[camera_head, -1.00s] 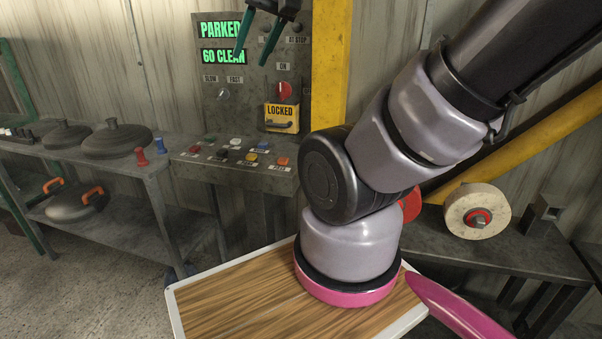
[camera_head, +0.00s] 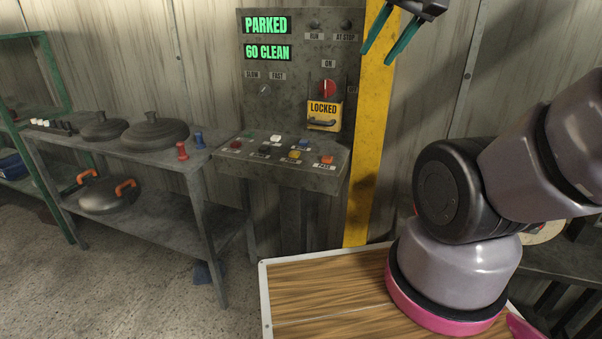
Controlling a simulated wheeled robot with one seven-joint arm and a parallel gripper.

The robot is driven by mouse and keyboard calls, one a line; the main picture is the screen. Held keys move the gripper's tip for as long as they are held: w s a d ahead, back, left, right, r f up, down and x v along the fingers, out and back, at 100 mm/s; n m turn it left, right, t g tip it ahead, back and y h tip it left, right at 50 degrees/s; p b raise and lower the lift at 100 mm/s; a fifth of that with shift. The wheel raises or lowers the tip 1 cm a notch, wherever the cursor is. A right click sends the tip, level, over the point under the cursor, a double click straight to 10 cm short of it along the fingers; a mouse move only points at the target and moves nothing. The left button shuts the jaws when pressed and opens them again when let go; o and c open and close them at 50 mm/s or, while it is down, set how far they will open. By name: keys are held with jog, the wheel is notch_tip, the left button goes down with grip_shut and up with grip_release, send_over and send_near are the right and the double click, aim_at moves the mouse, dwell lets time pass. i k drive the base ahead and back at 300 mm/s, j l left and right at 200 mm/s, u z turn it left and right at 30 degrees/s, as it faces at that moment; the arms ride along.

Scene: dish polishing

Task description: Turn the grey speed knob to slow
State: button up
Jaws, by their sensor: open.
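The grey speed knob (camera_head: 264,89) is a small round knob on the grey control panel (camera_head: 300,70), below the labels SLOW, at its upper left, and FAST, at its upper right. Its pointer seems to lean to the upper right, but it is too small to be sure. My gripper (camera_head: 391,45) is at the top of the view, right of the panel and in front of the yellow post. Its two green fingers are apart, with nothing between them. It is well away from the knob, up and to the right.
The panel reads PARKED and 60 CLEAN. A red switch (camera_head: 327,89) sits above a yellow LOCKED tag (camera_head: 323,113). Coloured buttons fill the sloped console (camera_head: 310,174) below. A shelf table (camera_head: 160,160) with dark lids stands left. A yellow post (camera_head: 368,150) stands right of the panel.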

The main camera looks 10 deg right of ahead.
aim_at(265, 89)
jog(key=i+u, duration=0.75)
